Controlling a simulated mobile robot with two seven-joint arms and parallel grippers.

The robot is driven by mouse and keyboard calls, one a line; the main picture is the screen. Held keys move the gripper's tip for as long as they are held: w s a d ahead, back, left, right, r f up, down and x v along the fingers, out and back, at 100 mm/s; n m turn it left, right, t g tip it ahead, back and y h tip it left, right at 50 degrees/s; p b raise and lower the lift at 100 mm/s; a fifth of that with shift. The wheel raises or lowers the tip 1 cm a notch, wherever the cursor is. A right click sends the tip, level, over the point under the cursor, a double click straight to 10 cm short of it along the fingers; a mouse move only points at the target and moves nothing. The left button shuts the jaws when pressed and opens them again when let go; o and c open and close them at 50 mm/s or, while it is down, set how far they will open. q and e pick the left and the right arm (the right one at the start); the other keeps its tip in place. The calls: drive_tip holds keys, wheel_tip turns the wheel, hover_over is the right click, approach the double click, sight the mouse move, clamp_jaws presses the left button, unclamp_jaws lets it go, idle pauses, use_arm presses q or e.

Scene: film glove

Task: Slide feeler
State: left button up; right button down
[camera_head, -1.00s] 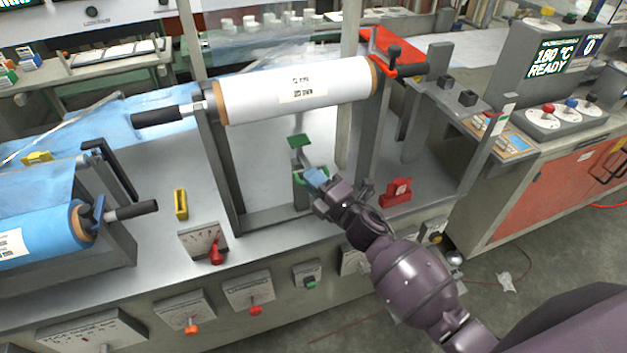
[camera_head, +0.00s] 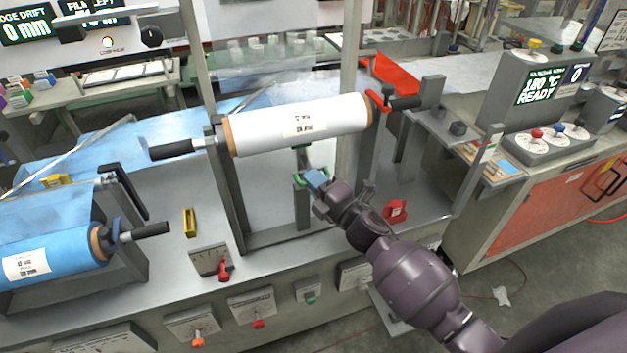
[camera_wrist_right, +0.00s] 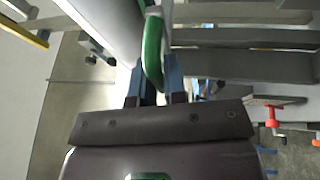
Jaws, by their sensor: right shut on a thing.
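The feeler shows as a green-handled piece on a grey post below the white film roll (camera_head: 298,128) in the head view. My right gripper (camera_head: 312,180) is at this piece, its blue fingertips against the green part. In the right wrist view the green loop of the feeler (camera_wrist_right: 152,52) stands between the two blue fingers of my right gripper (camera_wrist_right: 153,85), which is shut on it. The fingers hide part of the loop and the post. My left gripper is in neither view.
A blue film roll (camera_head: 50,258) sits in a cradle at the left. A yellow block (camera_head: 190,222) and a red block (camera_head: 396,211) stand on the grey bench. Uprights of the roll frame (camera_head: 228,190) stand close left of my right gripper.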

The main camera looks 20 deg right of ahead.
drive_tip(key=c, duration=1.2)
unclamp_jaws()
drive_tip(key=shift+s, duration=0.1)
drive_tip(key=b+v, duration=0.1)
drive_tip(key=v, duration=0.9)
drive_tip(key=shift+s+d, duration=0.15)
drive_tip(key=shift+s, duration=0.15)
drive_tip(key=d+f+m+g+h, duration=0.1)
drive_tip(key=d+f+m+h, duration=0.4)
drive_tip(key=m, duration=0.9)
drive_tip(key=s+f+m+g+h, duration=0.1)
drive_tip(key=s+f+m, duration=0.2)
drive_tip(key=s+f, duration=0.1)
drive_tip(key=s+d+f+m+g+h, duration=0.1)
drive_tip(key=s+f+m+g, duration=0.1)
drive_tip(key=s, duration=0.4)
drive_tip(key=s+f+m+g+h, duration=0.1)
drive_tip(key=s+f+m+g, duration=0.1)
drive_tip(key=s+f, duration=0.3)
drive_tip(key=shift+s+d+f+m+h, duration=0.25)
drive_tip(key=shift+s+m, duration=0.25)
drive_tip(key=shift+m, duration=0.3)
